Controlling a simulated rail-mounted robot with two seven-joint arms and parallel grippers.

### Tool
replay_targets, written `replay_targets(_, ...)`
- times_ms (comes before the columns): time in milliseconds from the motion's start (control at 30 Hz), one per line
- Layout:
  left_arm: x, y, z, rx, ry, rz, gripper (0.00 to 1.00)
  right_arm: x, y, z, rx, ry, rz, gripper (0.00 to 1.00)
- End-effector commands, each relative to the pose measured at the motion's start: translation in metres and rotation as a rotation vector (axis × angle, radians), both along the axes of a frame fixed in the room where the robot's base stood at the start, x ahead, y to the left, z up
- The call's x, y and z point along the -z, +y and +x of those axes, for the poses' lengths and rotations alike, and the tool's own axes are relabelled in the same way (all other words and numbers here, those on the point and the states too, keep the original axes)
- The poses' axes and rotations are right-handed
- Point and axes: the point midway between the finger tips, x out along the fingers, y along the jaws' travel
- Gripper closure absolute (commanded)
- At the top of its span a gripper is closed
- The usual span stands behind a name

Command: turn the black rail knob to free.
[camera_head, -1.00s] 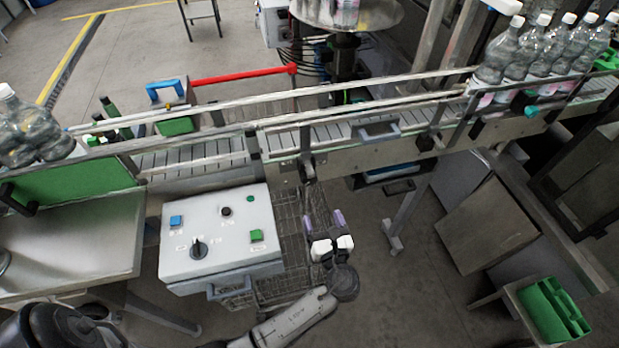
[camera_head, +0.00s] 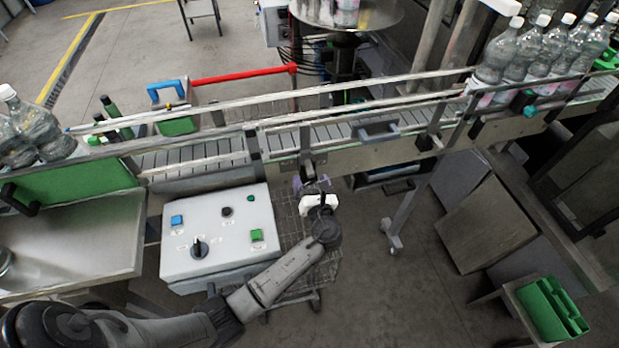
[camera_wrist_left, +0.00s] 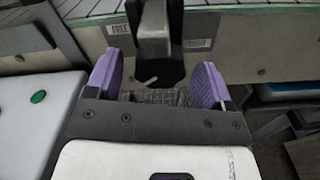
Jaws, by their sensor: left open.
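The black rail knob (camera_wrist_left: 158,72) hangs under a grey bracket at the conveyor's near side, with a small pale pointer mark on its face. In the head view the knob (camera_head: 307,172) is a small dark shape on the conveyor's front edge, partly hidden by my gripper. My left gripper (camera_head: 313,186) is at the knob, its purple fingers pointing to the conveyor. In the left wrist view, the gripper's (camera_wrist_left: 157,82) two fingers stand apart on either side of the knob, with a visible gap at each side. My right gripper is not in view.
A white control box (camera_head: 217,235) with buttons and a black selector stands close left of my gripper. The conveyor (camera_head: 350,128) with its guide rails runs across behind. Bottles (camera_head: 540,50) stand at the far right. A wire basket (camera_head: 290,215) lies below my gripper.

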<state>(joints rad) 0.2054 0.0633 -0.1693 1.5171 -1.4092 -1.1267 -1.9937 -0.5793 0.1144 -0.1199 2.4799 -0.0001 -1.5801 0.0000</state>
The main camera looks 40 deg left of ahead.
Motion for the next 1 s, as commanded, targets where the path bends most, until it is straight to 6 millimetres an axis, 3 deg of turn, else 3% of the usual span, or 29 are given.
replay_targets(200, 0.0001, 0.0108, 0.0075, 0.000, 0.000, -0.001, 0.25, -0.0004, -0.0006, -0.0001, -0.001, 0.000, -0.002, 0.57)
replay_targets(567, 0.0002, 0.0124, 0.0086, 0.000, 0.000, -0.001, 0.26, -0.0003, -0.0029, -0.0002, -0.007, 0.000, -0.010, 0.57)
replay_targets(1000, 0.0002, 0.0122, 0.0083, 0.000, 0.000, -0.001, 0.68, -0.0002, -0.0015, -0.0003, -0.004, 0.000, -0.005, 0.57)
